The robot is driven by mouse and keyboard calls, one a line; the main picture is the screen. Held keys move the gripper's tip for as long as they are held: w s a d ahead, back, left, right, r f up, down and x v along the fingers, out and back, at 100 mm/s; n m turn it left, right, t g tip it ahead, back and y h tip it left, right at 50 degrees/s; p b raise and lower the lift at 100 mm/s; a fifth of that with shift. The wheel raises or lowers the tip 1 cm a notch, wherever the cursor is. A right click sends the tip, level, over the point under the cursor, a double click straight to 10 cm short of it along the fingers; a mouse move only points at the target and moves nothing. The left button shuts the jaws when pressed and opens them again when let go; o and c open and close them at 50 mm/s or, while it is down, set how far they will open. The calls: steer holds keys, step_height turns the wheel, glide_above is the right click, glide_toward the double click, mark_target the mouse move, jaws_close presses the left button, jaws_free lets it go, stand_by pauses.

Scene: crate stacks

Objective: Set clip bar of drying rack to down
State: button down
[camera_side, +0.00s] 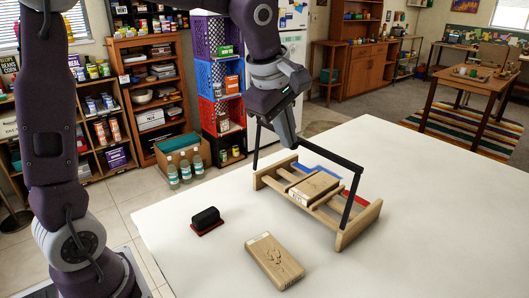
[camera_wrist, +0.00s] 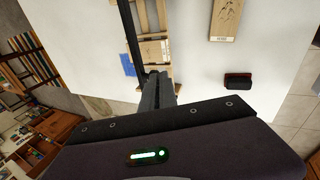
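The drying rack (camera_side: 348,234) is a wooden frame on the white table. Its black clip bar (camera_side: 335,155) stands raised above the slats, held up by a side arm at each end. In the wrist view the clip bar (camera_wrist: 129,25) runs down to beside my fingers. My gripper (camera_side: 287,132) is at the bar, towards its left end, with the fingertips reaching slightly below it. In the wrist view my gripper (camera_wrist: 157,78) shows its fingers close together, along the bar's side. I cannot tell whether they touch the bar.
A wooden block (camera_side: 314,187) lies on the rack's slats. Another wooden block (camera_side: 274,262) and a dark eraser-like object on a red base (camera_side: 206,220) lie on the table in front. Blue and red strips show behind the rack. The table's right side is clear.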

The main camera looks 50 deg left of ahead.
steer(key=w+f+g, duration=0.2)
steer(key=w+g, duration=0.1)
steer(key=w, duration=0.8)
steer(key=w+f, duration=0.9)
steer(key=shift+w+f, duration=0.2)
steer(key=shift+f, duration=0.1)
steer(key=shift+a, duration=0.15)
